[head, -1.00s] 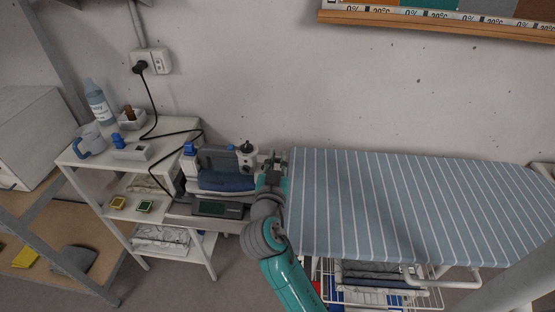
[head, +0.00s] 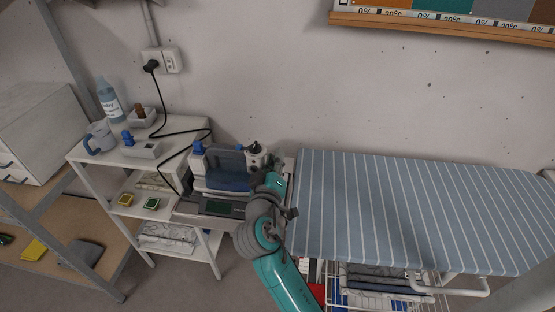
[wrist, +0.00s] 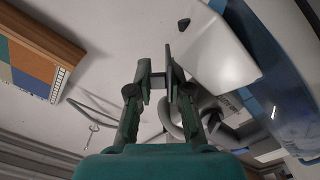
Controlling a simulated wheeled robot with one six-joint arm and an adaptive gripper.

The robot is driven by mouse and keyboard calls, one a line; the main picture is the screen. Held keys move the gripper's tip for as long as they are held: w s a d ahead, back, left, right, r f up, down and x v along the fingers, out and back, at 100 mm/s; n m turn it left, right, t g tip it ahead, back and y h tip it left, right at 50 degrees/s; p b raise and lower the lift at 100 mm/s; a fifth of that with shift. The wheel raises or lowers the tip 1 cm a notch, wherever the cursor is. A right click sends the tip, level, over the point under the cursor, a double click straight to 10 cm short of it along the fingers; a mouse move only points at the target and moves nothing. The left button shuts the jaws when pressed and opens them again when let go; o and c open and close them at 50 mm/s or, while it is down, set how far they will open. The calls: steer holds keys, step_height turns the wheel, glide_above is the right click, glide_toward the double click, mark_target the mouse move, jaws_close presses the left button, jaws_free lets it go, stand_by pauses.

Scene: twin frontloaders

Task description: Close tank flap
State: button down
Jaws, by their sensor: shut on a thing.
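The white and blue body (wrist: 215,55) of the appliance lies close to the right of the fingers there. The tank flap cannot be made out clearly; my wrist and gripper partly cover that side in the head view.
The striped ironing board (head: 420,210) lies close to the right of my arm. A black cable (head: 163,105) runs from the wall socket (head: 161,60) towards the station.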

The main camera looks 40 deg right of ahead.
steer(key=shift+w+a+n, duration=0.15)
steer(key=shift+n, duration=0.65)
steer(key=c, duration=1.1)
jaws_free()
steer(key=shift+c, duration=0.2)
steer(key=shift+f, duration=0.1)
